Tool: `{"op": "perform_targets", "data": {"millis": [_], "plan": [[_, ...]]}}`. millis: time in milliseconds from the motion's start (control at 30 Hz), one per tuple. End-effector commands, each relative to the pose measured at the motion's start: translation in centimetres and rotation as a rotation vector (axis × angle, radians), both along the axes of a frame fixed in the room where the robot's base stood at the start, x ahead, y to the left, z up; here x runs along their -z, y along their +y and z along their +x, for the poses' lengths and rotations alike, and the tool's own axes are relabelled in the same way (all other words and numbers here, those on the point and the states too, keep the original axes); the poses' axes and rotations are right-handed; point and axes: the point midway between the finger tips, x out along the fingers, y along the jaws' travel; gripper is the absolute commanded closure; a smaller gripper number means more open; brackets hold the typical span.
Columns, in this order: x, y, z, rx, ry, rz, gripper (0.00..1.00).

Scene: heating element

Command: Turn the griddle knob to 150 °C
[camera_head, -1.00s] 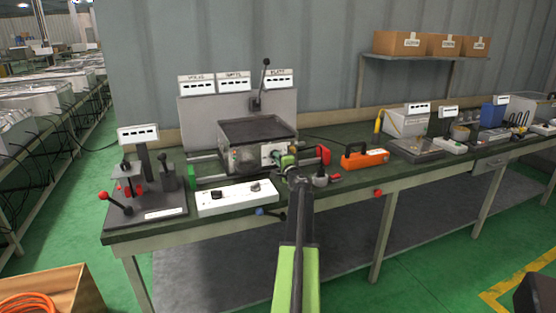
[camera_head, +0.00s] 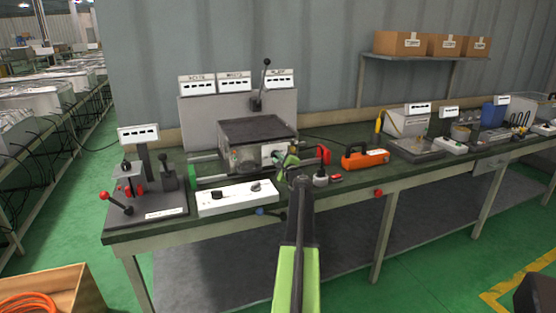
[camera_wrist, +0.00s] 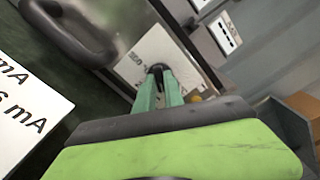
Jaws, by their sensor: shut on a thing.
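The griddle (camera_head: 230,155) is a grey box with a dark flat top, standing on the bench. Its pale dial plate (camera_wrist: 150,50) shows in the wrist view, with printed marks that are partly hidden and too tilted to read fully. The dark griddle knob (camera_wrist: 157,68) sits on that plate, between my fingertips. My gripper (camera_wrist: 158,76) has its two green fingers shut on the knob. In the head view my gripper (camera_head: 280,160) is at the griddle's front right, and the knob is hidden there. The pointer's setting cannot be told.
A white box with dark knobs (camera_head: 238,197) lies in front of the griddle. A lever stand (camera_head: 145,190) is at left. A red-ended part (camera_head: 324,155) and an orange device (camera_head: 364,158) stand at right. A dark handle (camera_wrist: 75,30) is close in the wrist view.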

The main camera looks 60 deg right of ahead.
Motion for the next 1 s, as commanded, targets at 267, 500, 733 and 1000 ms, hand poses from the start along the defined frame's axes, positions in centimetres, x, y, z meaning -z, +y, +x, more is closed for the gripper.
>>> {"op": "perform_targets", "data": {"millis": [267, 500, 733, 1000], "plan": [[0.06, 0.03, -0.09, 0.0, -0.01, 0.015, 1.0], [0.07, 0.02, -0.11, 0.0, -0.009, 0.014, 0.86], [0.05, -0.01, -0.11, 0.001, -0.01, 0.014, 0.65], [0.03, 0.23, -0.42, 0.001, -0.01, 0.015, 0.65]]}}
